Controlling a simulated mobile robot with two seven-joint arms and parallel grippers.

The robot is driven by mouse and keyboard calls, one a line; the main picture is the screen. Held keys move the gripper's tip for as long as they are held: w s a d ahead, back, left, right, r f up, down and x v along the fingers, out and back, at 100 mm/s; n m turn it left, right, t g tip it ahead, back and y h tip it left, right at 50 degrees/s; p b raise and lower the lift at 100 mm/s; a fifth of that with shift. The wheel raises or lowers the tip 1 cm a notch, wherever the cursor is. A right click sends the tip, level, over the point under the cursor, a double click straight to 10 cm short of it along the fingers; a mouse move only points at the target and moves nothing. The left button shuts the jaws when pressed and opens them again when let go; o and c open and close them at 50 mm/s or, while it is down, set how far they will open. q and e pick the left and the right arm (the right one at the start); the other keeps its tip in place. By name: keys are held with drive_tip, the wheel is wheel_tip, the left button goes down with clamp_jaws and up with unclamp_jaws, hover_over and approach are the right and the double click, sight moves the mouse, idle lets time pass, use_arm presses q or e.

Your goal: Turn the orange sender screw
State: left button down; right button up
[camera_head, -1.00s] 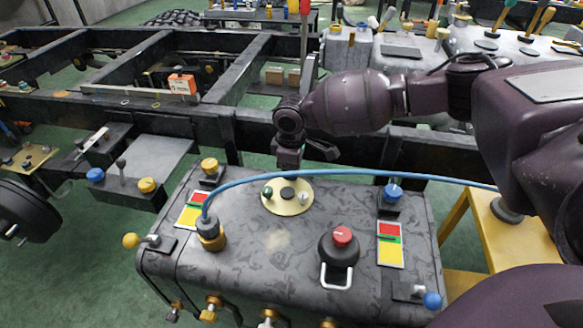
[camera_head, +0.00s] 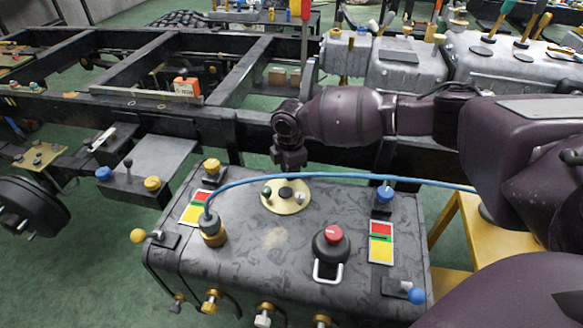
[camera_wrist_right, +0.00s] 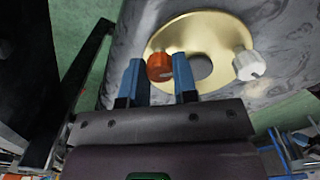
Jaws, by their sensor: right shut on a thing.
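The orange sender screw (camera_wrist_right: 159,66) sits on a round brass plate (camera_wrist_right: 205,24) with a dark centre opening and a white screw (camera_wrist_right: 249,66). My right gripper (camera_wrist_right: 160,76) is shut on the orange screw, with one blue finger on each side of it. In the head view the right gripper (camera_head: 290,160) points down at the far edge of the brass plate (camera_head: 287,208) on the tank top. The orange screw is hidden there behind the gripper, while a green screw and the white screw show. My left gripper is out of view.
The dark tank (camera_head: 275,265) carries a blue hose (camera_head: 340,179) arching close in front of the gripper, a red-topped cap (camera_head: 332,236) and blue and yellow knobs. The chassis rail (camera_head: 180,115) runs behind. A yellow stand (camera_head: 455,235) is at the right.

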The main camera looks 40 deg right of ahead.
drive_tip(key=shift+n, duration=0.9)
drive_tip(key=n, duration=0.5)
drive_tip(key=shift+f, duration=0.1)
drive_tip(key=n, duration=0.3)
drive_tip(key=shift+n, duration=0.7)
drive_tip(key=o, duration=0.9)
drive_tip(key=shift+o, duration=0.2)
drive_tip(key=shift+r, duration=0.2)
